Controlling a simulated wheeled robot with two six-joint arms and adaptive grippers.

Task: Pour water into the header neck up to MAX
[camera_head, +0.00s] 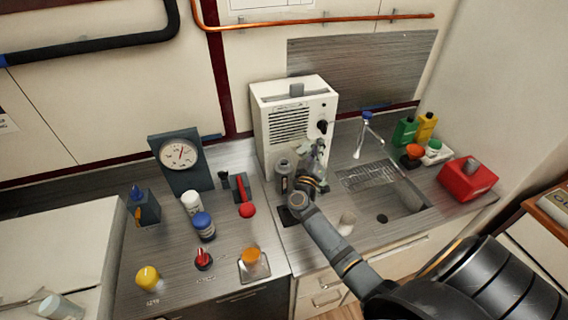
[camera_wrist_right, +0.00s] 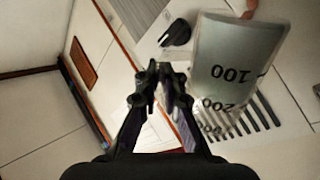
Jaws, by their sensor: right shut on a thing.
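My right gripper (camera_head: 316,155) is in front of the white vented cabinet (camera_head: 322,105). In the right wrist view, my right gripper (camera_wrist_right: 160,88) is shut on a clear measuring jug (camera_wrist_right: 237,48), apparently by its side or handle. The jug's printed scale reads upside down, with 100 and 200 legible. In the head view the jug is small and partly hidden by the gripper; its water level cannot be made out. A grey cylinder (camera_head: 283,172) stands at the cabinet's front left; I cannot tell whether it is the header neck. No MAX mark is readable. My left gripper is not in view.
The sink (camera_head: 400,197) and tap (camera_head: 367,135) are right of my arm. A red canister (camera_head: 468,180) is far right.

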